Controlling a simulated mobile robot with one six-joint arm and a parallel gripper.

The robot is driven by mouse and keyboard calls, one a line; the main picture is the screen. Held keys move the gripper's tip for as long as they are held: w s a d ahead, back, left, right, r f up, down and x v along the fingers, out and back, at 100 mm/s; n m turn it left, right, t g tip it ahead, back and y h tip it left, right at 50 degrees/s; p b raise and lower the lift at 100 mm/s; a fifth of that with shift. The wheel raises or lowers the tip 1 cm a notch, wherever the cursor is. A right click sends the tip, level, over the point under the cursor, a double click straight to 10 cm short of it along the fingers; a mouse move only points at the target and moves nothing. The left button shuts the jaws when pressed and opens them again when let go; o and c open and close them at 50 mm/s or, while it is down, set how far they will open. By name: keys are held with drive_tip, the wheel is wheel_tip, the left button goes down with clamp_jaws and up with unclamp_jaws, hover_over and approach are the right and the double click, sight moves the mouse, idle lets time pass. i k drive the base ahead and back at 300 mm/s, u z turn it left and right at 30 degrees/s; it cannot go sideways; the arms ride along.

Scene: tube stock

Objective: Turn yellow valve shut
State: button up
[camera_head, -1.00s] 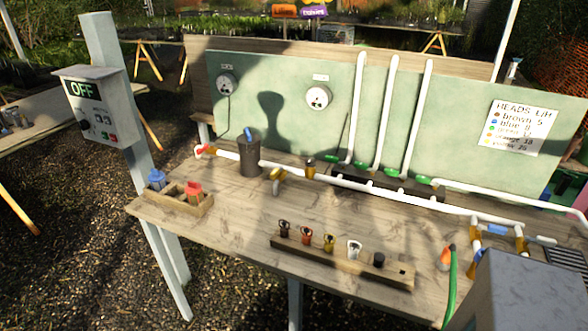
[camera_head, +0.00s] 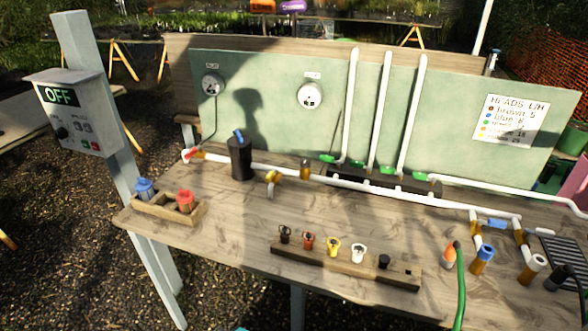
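A yellow-brass fitting (camera_head: 272,181) sits at the white pipe (camera_head: 350,183) on the bench, just right of a dark canister (camera_head: 241,158). It looks like a valve or tap, but its handle position is too small to tell. A second brass-coloured piece (camera_head: 305,169) stands on the pipe a little further right. A red handle (camera_head: 190,155) shows at the pipe's left end, and green handles (camera_head: 358,163) sit at the feet of the upright pipes. My gripper is not in view.
A wooden rack (camera_head: 345,263) of several coloured heads lies at the bench's front. A wooden box (camera_head: 160,208) with blue and red pieces is at left. A control box (camera_head: 75,115) reading OFF hangs on a post. A green hose (camera_head: 460,285) and loose fittings crowd the right.

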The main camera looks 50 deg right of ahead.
sight(271, 175)
drive_tip(key=u, duration=0.6)
drive_tip(key=k, duration=0.1)
drive_tip(key=z, duration=1.8)
drive_tip(key=k, duration=0.95)
drive_tip(key=u, duration=0.15)
drive_tip(key=i, duration=0.9)
drive_tip(key=z, duration=0.05)
